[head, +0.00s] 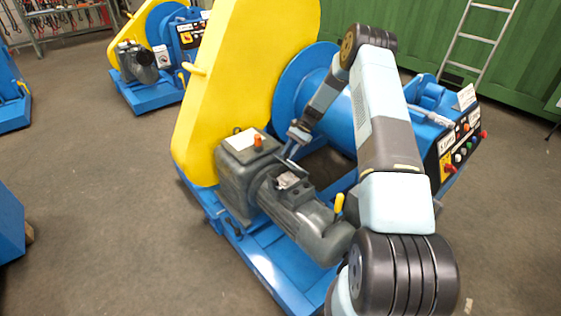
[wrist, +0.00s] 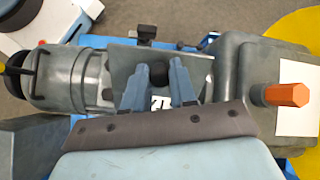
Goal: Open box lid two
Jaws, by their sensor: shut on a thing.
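The grey motor (head: 300,208) lies on the blue machine frame, with a small terminal box (head: 288,181) on top. My gripper (head: 292,148) is just behind this box in the head view, small and partly merged with grey parts. In the wrist view my gripper's two blue-grey fingers (wrist: 158,70) stand on either side of a dark round knob and are shut on it. A flat grey plate (wrist: 198,62), which looks like the box lid, lies around the fingers. A small printed label (wrist: 160,103) shows between the fingers, partly hidden. I cannot tell how far the lid is tilted.
A grey gearbox (wrist: 240,70) with an orange plug (wrist: 287,95) stands close beside the gripper. The yellow chain guard (head: 235,80) rises behind it. A blue drum (head: 310,90) and a control panel (head: 462,140) are to the right.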

